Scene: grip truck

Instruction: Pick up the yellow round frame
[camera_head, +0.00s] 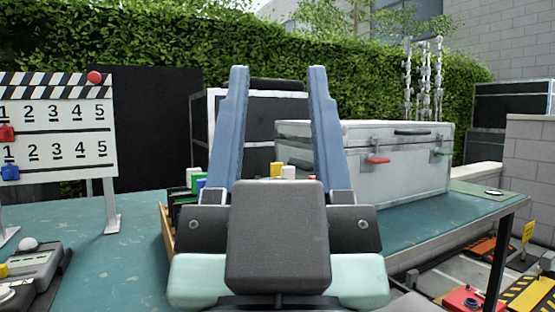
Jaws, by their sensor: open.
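My gripper (280,75) fills the middle of the view, with its two blue fingers wide apart and nothing held between them. I cannot make out a yellow round frame for certain. A small yellow piece (276,170) shows low between the fingers, beside a white piece (288,172); its lower part is hidden by my gripper, so its full shape cannot be told. Green, blue and black pieces (193,180) stand just left of the left finger, in a wooden tray (167,226) mostly hidden by my gripper.
The green table (130,260) carries a clapper-style number board (60,125) at left, a control box (35,270) at front left, and a grey case (400,165) with red and green latches at right. A hedge stands behind. Bare tabletop shows left of my gripper.

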